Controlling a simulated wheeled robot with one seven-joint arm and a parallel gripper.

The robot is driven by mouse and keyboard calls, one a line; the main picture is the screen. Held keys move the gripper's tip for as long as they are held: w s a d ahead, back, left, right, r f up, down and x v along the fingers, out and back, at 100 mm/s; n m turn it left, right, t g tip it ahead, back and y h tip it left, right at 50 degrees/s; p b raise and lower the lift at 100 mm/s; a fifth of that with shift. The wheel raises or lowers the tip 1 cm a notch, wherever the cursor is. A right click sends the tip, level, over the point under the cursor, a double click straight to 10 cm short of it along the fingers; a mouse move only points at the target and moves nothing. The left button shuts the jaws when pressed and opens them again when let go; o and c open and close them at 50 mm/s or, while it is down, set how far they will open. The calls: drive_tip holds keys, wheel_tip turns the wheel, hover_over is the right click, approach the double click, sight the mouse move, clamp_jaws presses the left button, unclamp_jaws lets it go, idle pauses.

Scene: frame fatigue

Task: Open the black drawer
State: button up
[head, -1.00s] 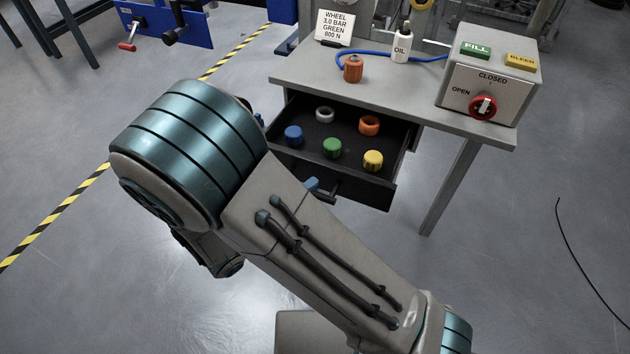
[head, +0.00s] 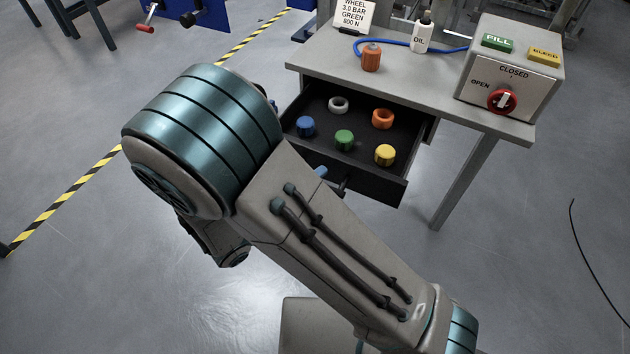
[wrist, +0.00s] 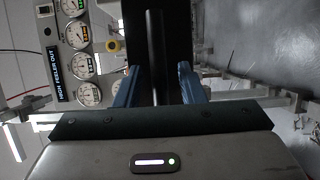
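The black drawer (head: 372,182) sits under the grey workbench and stands pulled out, with its inside showing. A blue, a green, a yellow and an orange cap and a grey ring lie in it. Its dark handle (head: 342,188) shows partly beside my arm. In the wrist view, a black bar (wrist: 155,40), seemingly this handle, runs between the two blue fingers of my gripper (wrist: 159,68). The fingers are apart, with a visible gap on each side of the bar. In the head view my arm hides most of the gripper; only a blue fingertip shows at the drawer front.
On the workbench (head: 400,78) stand an orange cap (head: 371,57), an oil bottle (head: 422,34), a sign (head: 354,14) and a control box (head: 510,75) with a red knob. Gauges (wrist: 75,35) show in the wrist view. Floor right of the bench is clear except a thin cable.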

drive_tip(key=v, duration=1.3)
drive_tip(key=shift+s+a, duration=0.2)
drive_tip(key=shift+a, duration=0.05)
drive_tip(key=shift+d, duration=0.1)
drive_tip(key=w+d+r+m+g+y+p, duration=0.1)
drive_tip(key=d+r+m+g+y+p, duration=0.3)
drive_tip(key=d+r, duration=0.7)
drive_tip(key=w+d+r+m+g+y+p, duration=0.1)
drive_tip(key=d+r+m+g+y+p, duration=0.3)
drive_tip(key=d+r+y+p, duration=0.4)
drive_tip(key=shift+d+r+m+g+y+p, duration=0.5)
drive_tip(key=shift+d+r, duration=1.3)
drive_tip(key=shift+d, duration=1.9)
idle(0.8)
